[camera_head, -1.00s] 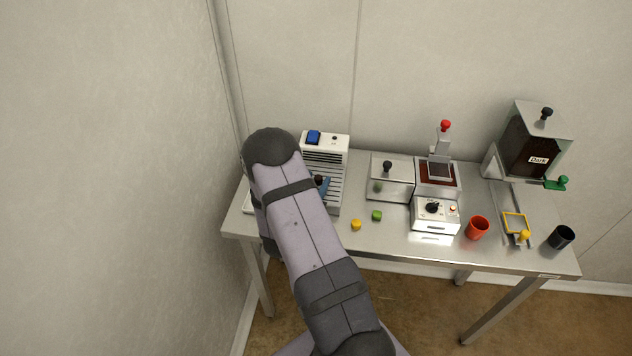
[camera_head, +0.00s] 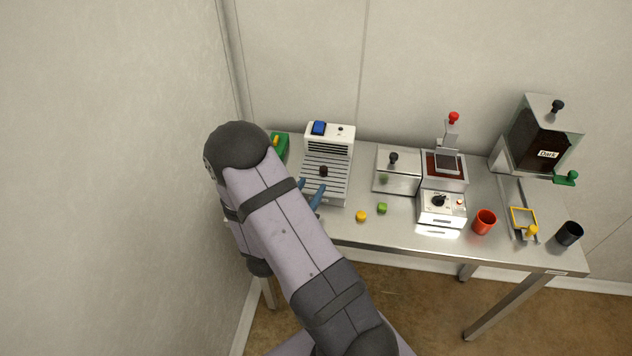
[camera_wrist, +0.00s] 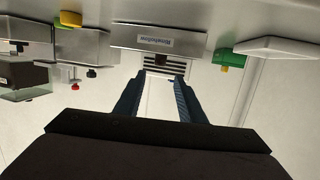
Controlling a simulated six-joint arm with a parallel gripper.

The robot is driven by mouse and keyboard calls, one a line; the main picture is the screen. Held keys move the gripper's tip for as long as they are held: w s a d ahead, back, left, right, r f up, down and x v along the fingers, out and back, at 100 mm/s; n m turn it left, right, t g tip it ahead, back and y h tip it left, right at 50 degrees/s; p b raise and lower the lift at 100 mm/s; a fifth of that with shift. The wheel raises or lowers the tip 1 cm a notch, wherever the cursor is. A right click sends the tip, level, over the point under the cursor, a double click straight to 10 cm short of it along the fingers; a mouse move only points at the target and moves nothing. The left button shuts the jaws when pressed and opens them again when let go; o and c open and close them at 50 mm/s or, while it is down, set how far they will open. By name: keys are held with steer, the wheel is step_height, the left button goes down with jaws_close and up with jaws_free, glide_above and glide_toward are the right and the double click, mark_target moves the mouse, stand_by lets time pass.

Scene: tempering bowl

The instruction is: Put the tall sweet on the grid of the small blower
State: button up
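The small blower (camera_head: 331,131) is a white box with a blue switch. Its slatted metal grid (camera_head: 337,192) lies in front of it. A dark brown sweet (camera_head: 323,171), seemingly the tall one, is on the grid, apart from my gripper. My gripper (camera_head: 312,187) is at the grid's front left, its blue fingers spread. In the wrist view, which looks upside down, my gripper (camera_wrist: 161,77) is open with nothing between the fingers, facing the blower's labelled side (camera_wrist: 157,38).
A yellow sweet (camera_head: 361,216) and a green sweet (camera_head: 382,208) lie right of the grid. Further right are a lidded metal box (camera_head: 397,183), a white-based machine (camera_head: 437,208), a red cup (camera_head: 484,222) and a dark cup (camera_head: 569,234). A green block (camera_head: 279,147) is behind my arm.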

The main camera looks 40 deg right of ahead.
steer(key=shift+v, duration=1.6)
steer(key=w+a+f+y, duration=0.2)
steer(key=w+a+y, duration=0.1)
steer(key=shift+a+n+y, duration=0.25)
steer(key=shift+n+y, duration=0.05)
steer(key=a+y, duration=0.1)
steer(key=a+n+y, duration=0.1)
steer(key=a, duration=0.1)
steer(key=w+a+f+y, duration=0.1)
steer(key=a+y, duration=0.1)
steer(key=shift+w+a+n, duration=0.15)
steer(key=shift+a+n, duration=0.1)
steer(key=shift+n, duration=0.15)
steer(key=s+a+r+n+g+y, duration=0.1)
steer(key=s+a+n+y, duration=0.1)
steer(key=a, duration=0.2)
steer(key=s+a+n+g+y, duration=0.1)
steer(key=s+a+y, duration=0.1)
steer(key=a+y, duration=0.15)
steer(key=s+r+n+g, duration=0.2)
steer(key=s+n+g, duration=0.1)
steer(key=s, duration=0.5)
steer(key=s+r+n+g, duration=0.2)
steer(key=s+g, duration=0.1)
steer(key=s, duration=0.5)
steer(key=shift+s+r+n+g, duration=0.35)
steer(key=shift+r+n+g, duration=0.05)
steer(key=shift+r, duration=0.15)
